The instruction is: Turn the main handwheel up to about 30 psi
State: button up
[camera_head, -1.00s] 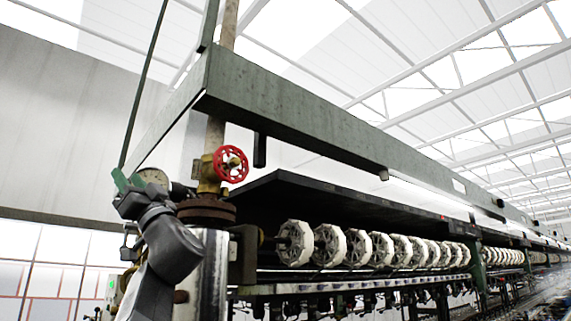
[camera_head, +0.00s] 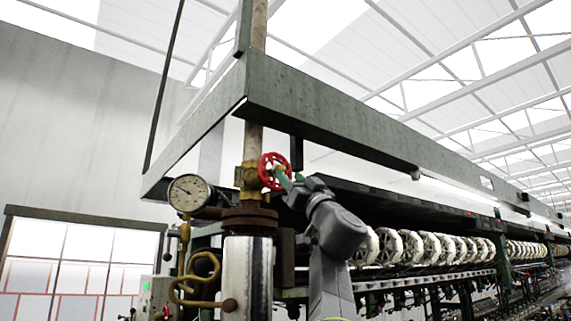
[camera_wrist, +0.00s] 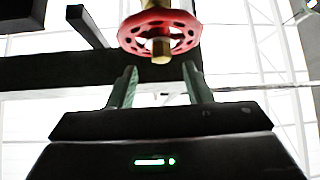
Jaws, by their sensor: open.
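The red handwheel (camera_head: 273,171) sits on a brass valve (camera_head: 248,178) on the upright pipe. In the wrist view the handwheel (camera_wrist: 158,34) is just ahead, with its brass stem end (camera_wrist: 161,48) facing me. My gripper (camera_head: 286,179) is at the handwheel's right side, its green fingers partly overlapping the rim. In the wrist view my gripper (camera_wrist: 160,80) is open, its two fingers apart and empty below the wheel; I cannot tell whether they touch it. The round pressure gauge (camera_head: 188,193) is left of the valve; its needle points up-left, but the numbers are too small to read.
A green-grey beam (camera_head: 330,115) runs above the valve to the right. A rusty flange (camera_head: 249,217) and shiny cylinder (camera_head: 248,270) stand below. A curved brass pipe (camera_head: 197,275) is at the left. White reels (camera_head: 412,246) line the machine behind my arm.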

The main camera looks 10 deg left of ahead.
aim_at(283, 170)
jog(key=shift+p+x, duration=0.8)
jog(key=shift+x, duration=1.3)
jog(key=c, duration=1)
